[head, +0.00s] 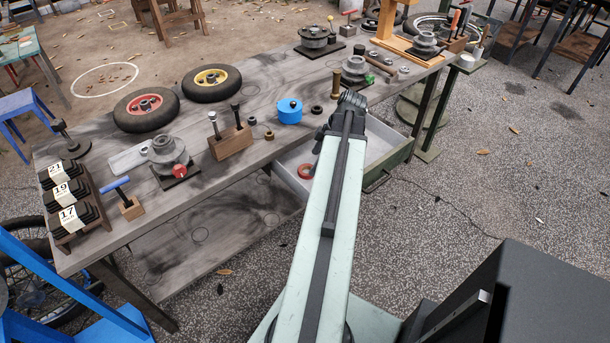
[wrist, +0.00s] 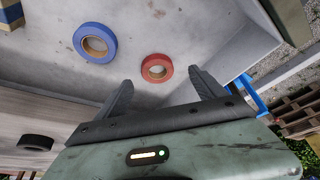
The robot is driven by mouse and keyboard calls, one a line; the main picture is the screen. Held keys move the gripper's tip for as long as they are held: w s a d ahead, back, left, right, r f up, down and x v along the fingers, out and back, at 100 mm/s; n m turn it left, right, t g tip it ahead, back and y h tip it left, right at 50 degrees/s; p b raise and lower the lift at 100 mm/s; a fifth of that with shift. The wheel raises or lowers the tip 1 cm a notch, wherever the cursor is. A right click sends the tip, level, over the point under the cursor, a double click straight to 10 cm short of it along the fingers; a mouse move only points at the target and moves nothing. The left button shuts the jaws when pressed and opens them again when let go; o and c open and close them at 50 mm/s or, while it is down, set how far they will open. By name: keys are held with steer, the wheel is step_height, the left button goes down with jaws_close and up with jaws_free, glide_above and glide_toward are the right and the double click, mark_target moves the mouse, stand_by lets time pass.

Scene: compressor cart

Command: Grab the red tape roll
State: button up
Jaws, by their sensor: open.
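The red tape roll (wrist: 157,68) lies in a pale open drawer (wrist: 190,22) in the wrist view, just beyond my fingertips and roughly centred between them. My gripper (wrist: 160,84) is open and empty, with one dark finger on each side. In the head view the red tape roll (head: 306,171) shows at the left of the open drawer (head: 366,160), under the workbench edge. My arm covers the middle of the drawer there, and the fingertips are hidden.
A blue tape roll (wrist: 95,43) lies left of the red one in the drawer. The drawer walls stand close around. The workbench top (head: 245,95) above holds wheels, a blue cylinder (head: 289,111) and several tools.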

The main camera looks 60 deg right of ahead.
mark_target(307, 169)
steer(key=b+x, duration=0.2)
steer(key=x, duration=0.1)
steer(key=b+x, duration=0.2)
steer(key=shift+w+f+b, duration=0.3)
steer(key=shift+w+b, duration=0.05)
steer(key=shift+b, duration=0.05)
steer(key=shift+d+r, duration=0.1)
steer(key=shift+r, duration=0.1)
steer(key=c, duration=1.5)
steer(key=shift+o, duration=0.2)
steer(key=shift+r+p, duration=0.1)
steer(key=shift+p, duration=0.2)
step_height(307, 169, up, 18)
steer(key=p, duration=1.8)
